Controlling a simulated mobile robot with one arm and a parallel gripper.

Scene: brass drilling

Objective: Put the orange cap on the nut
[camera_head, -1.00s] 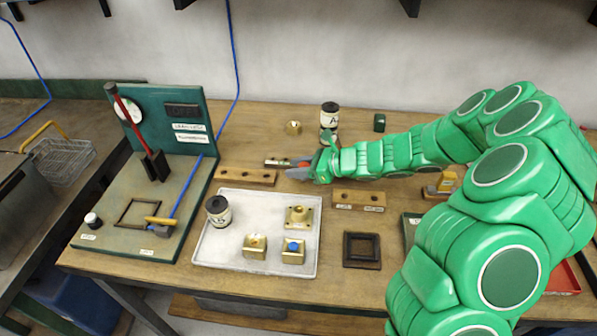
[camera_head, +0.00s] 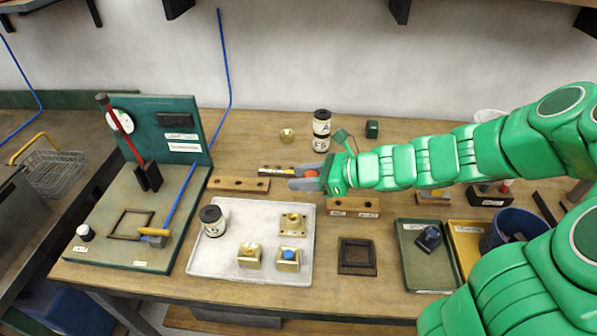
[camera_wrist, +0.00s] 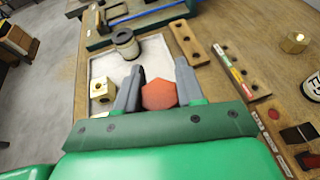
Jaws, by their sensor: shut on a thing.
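My gripper (camera_head: 303,178) is shut on the orange cap (camera_head: 311,174), held above the bench behind the white tray. In the wrist view the cap (camera_wrist: 159,95) shows as an orange hexagonal face between the two grey fingers (camera_wrist: 155,92). A brass, hex-looking piece, apparently the nut (camera_head: 287,135), stands on the bench behind and left of my gripper, apart from it. It also shows at the upper right of the wrist view (camera_wrist: 294,42).
A labelled strip (camera_head: 276,170) and a wooden hole block (camera_head: 238,184) lie left of my gripper. The white tray (camera_head: 208,258) holds brass parts and a jar.

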